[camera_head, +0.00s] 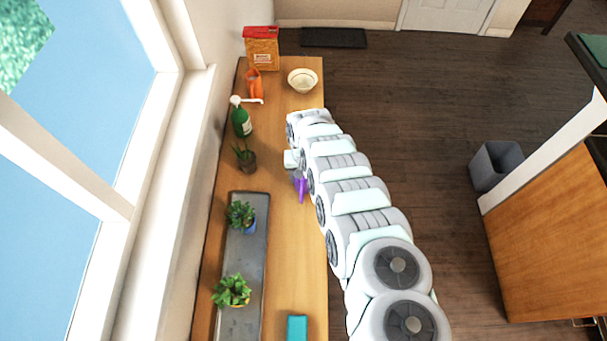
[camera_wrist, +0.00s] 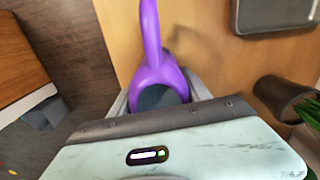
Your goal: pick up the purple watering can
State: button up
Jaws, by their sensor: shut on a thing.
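The purple watering can (camera_head: 301,188) is on or just above the wooden counter, partly hidden by my arm in the head view. In the wrist view the purple watering can (camera_wrist: 158,70) shows its spout pointing away and its dark opening close to my gripper. My gripper (camera_head: 296,168) is shut on the watering can. In the wrist view my gripper's pale body (camera_wrist: 180,150) hides the lower part of the can. I cannot tell whether the can touches the counter.
A potted plant (camera_head: 246,160) stands left of my gripper. A grey tray (camera_head: 238,262) with two plants lies nearer. A green spray bottle (camera_head: 241,120), an orange watering can (camera_head: 254,84), a bowl (camera_head: 302,80) and a box (camera_head: 262,50) stand farther back. A teal block (camera_head: 297,328) lies at the front.

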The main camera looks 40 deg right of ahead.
grip_shut()
dwell(0.3)
jog(key=shift+r, duration=0.1)
notch_tip(320, 180, up, 20)
jog(key=p, duration=0.4)
dwell(0.5)
